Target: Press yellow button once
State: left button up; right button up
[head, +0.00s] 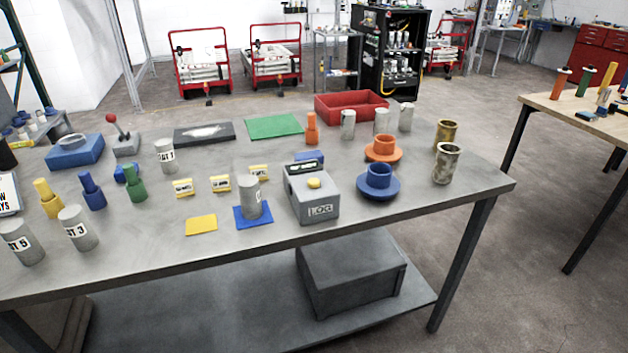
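The yellow button (314,183) is a small round cap on top of a grey box marked "LOG" (312,208). The box stands near the front edge of the grey table, right of the middle, with a small dark display at its back top. Nothing covers the button. Neither of my grippers shows in the head view.
A grey cylinder on a blue mat (267,217) stands just left of the box. A blue flanged part (378,187) and an orange one (383,149) stand to its right. A joystick (122,135), a red bin (351,105) and several cylinders occupy the grey table (300,262).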

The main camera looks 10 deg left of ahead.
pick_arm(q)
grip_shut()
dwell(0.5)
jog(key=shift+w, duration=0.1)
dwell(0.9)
